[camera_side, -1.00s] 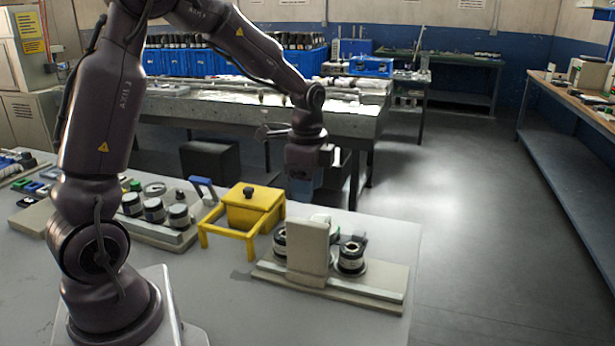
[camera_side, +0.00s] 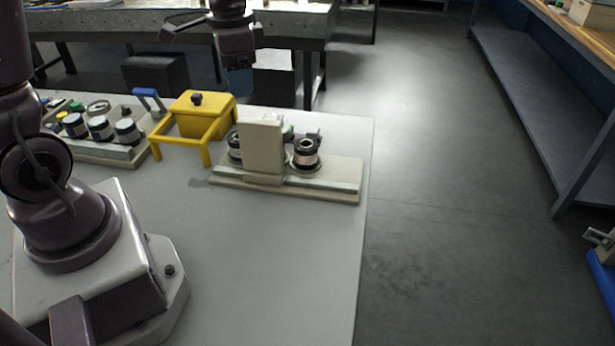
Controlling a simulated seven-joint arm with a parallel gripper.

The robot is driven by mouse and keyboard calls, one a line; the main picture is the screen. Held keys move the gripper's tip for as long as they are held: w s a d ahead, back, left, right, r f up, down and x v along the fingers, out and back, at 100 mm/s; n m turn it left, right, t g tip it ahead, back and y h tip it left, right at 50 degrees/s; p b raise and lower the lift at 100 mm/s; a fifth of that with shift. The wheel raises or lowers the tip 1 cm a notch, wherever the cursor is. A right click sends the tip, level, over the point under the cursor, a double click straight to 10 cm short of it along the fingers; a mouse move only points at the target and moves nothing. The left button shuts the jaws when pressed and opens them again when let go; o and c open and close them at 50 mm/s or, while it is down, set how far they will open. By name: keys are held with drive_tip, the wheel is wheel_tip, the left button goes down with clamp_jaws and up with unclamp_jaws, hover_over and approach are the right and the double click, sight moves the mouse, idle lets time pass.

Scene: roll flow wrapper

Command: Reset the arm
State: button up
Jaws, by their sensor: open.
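My gripper (camera_side: 238,68) hangs in the air at the top of the side view, beyond the far edge of the white table. It points down and its jaws are open, with nothing seen between them. The yellow box (camera_side: 203,113) with a dark knob on its lid sits on the table below and to the left of it. The beige fixture (camera_side: 262,150) with an upright plate stands on the table to the right of the box. Dark rolls (camera_side: 305,152) sit on the fixture, one partly hidden behind the plate.
A yellow frame (camera_side: 183,141) stands in front of the box. A tray (camera_side: 104,152) with several capped jars lies at the left, near a blue handle (camera_side: 148,95). The white table (camera_side: 265,250) is bare at the front. Its right edge drops to open floor.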

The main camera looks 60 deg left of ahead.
drive_tip(key=s+d+r+n+t, duration=0.3)
drive_tip(key=s+d+r+t, duration=0.2)
drive_tip(key=s+d+r, duration=0.4)
drive_tip(key=s, duration=0.2)
drive_tip(key=shift+s+d, duration=0.35)
drive_tip(key=shift+d, duration=0.05)
idle(0.3)
